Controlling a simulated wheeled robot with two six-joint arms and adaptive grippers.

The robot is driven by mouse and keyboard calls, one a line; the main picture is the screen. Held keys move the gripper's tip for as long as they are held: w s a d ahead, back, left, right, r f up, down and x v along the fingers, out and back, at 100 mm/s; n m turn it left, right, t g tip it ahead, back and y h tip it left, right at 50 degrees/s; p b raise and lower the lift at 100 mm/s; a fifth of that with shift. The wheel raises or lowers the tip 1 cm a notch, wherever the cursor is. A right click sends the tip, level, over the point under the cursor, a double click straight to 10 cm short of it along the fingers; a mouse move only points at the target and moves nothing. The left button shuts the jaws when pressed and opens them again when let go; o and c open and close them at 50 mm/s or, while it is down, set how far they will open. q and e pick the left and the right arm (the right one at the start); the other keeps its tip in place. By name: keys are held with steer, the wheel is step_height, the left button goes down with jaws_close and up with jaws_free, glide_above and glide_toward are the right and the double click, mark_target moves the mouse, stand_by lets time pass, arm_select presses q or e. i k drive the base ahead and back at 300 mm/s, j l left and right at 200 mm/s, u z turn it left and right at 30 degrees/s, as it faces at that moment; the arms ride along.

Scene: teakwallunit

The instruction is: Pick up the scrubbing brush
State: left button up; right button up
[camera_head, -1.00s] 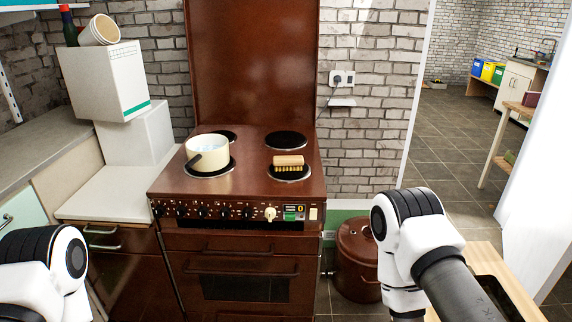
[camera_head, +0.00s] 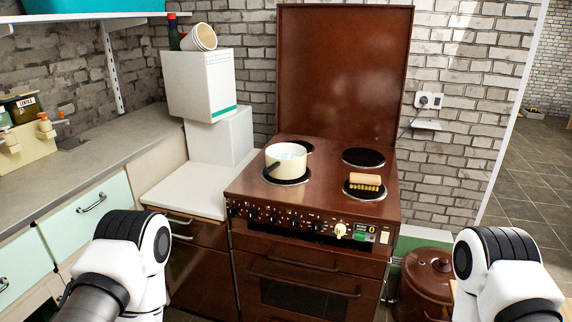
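The scrubbing brush (camera_head: 365,182) has a light wooden back and yellowish bristles. It lies on the front right hotplate (camera_head: 364,190) of the brown stove (camera_head: 330,208). Parts of my two arms show at the lower left and lower right of the head view, well in front of the stove and apart from the brush. Neither gripper's fingers can be seen.
A cream pot (camera_head: 285,160) with a dark handle stands on the front left hotplate, left of the brush. The stove's raised lid (camera_head: 342,75) stands behind. A white counter (camera_head: 190,191) adjoins on the left. A brown lidded bin (camera_head: 428,284) stands on the floor to the right.

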mark_target(371, 181)
steer(key=i+l+u, duration=0.1)
steer(key=i+u, duration=0.3)
steer(key=i+l+u, duration=0.4)
steer(key=i, duration=0.15)
steer(key=i+j, duration=0.05)
steer(key=j, duration=0.05)
